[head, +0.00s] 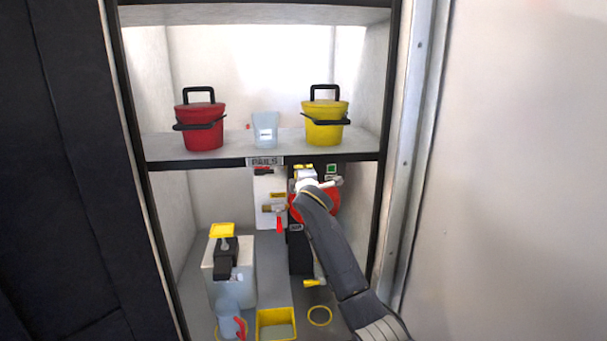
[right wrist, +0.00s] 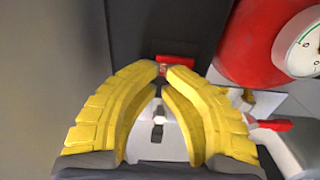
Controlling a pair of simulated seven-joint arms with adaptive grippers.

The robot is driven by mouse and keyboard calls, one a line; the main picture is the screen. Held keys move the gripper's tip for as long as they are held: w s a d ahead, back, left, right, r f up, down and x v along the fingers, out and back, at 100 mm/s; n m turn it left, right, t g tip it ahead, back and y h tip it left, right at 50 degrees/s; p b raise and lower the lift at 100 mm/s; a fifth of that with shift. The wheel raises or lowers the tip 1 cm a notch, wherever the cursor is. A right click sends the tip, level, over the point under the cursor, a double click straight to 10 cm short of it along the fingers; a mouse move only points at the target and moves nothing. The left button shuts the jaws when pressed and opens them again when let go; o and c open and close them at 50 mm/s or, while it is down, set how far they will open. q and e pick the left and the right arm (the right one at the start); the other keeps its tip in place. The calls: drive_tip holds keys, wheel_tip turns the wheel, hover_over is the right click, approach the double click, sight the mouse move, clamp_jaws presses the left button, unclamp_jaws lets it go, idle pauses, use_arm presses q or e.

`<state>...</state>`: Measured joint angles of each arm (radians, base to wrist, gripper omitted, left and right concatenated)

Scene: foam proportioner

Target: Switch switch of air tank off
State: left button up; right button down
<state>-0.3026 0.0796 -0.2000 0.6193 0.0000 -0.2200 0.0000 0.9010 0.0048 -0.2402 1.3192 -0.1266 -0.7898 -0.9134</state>
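The red air tank (head: 328,205) is on the lower level of the cabinet, partly hidden behind my right gripper. It also fills the upper right of the right wrist view (right wrist: 250,48), beside a round white gauge (right wrist: 306,48). My right gripper (head: 304,173) is in front of the dark panel by the tank. In the right wrist view its yellow fingertips (right wrist: 162,70) are nearly together, with a narrow gap. A small red part (right wrist: 178,64), perhaps the switch, shows just beyond the tips; contact is unclear. My left gripper is not in view.
A shelf edge (head: 220,162) runs just above my right gripper, bearing a red pail (head: 202,132), a clear jug (head: 265,132) and a yellow pail (head: 325,132). A red-handled valve (head: 280,222) is to its left. A pale canister (head: 230,283) and yellow bin (head: 262,333) stand below.

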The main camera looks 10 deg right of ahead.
drive_tip(key=shift+w+d+r, duration=0.25)
drive_tip(key=shift+w+r, duration=0.05)
drive_tip(key=shift+w, duration=0.1)
idle(0.4)
drive_tip(key=s+a+f, duration=0.1)
drive_tip(key=s+f, duration=0.1)
drive_tip(key=s, duration=1.2)
drive_tip(key=shift+a+f, duration=0.1)
